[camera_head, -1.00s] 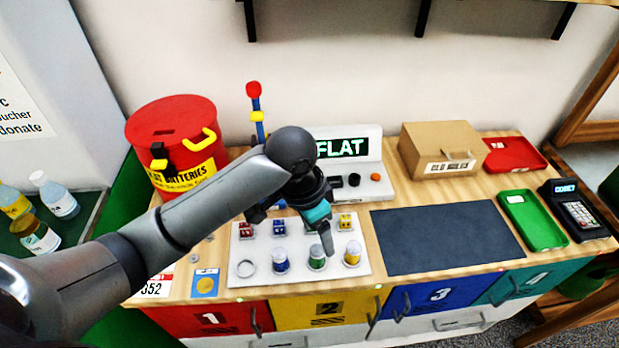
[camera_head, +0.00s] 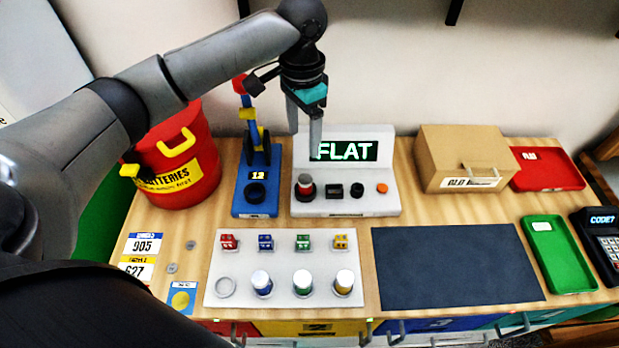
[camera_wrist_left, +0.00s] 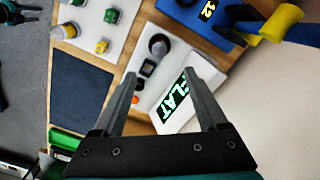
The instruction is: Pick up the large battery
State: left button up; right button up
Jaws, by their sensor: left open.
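A large round battery (camera_head: 305,183) with a pale top and a reddish band stands upright in the left socket of the white tester (camera_head: 345,206), whose display reads FLAT. It also shows as a dark and grey round shape in the left wrist view (camera_wrist_left: 159,45). My left gripper (camera_head: 305,142) is open and empty, pointing down above and behind the battery, apart from it. In the left wrist view the open fingers (camera_wrist_left: 161,74) frame the tester, with the battery beyond their tips. My right gripper is not in view.
A white tray (camera_head: 236,256) holds an empty ring, blue, green and yellow cylinders and small coloured blocks. A blue device (camera_head: 256,208) marked 12 stands close left of the tester. A red battery bin (camera_head: 190,165), cardboard box (camera_head: 465,148) and dark mat (camera_head: 450,264) surround these.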

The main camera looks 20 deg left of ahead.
pick_arm(q)
send_near(305, 178)
jog(key=shift+s+f, duration=0.15)
jog(key=shift+s, duration=0.2)
notch_tip(305, 178, down, 3)
jog(key=shift+w+r, duration=0.15)
jog(key=shift+f, duration=0.9)
notch_tip(305, 178, down, 4)
jog(key=shift+w+f+b, duration=0.1)
jog(key=shift+f+b, duration=0.1)
jog(key=shift+b, duration=0.15)
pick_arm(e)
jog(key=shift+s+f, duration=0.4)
pick_arm(q)
jog(key=shift+c, duration=0.9)
grip_shut()
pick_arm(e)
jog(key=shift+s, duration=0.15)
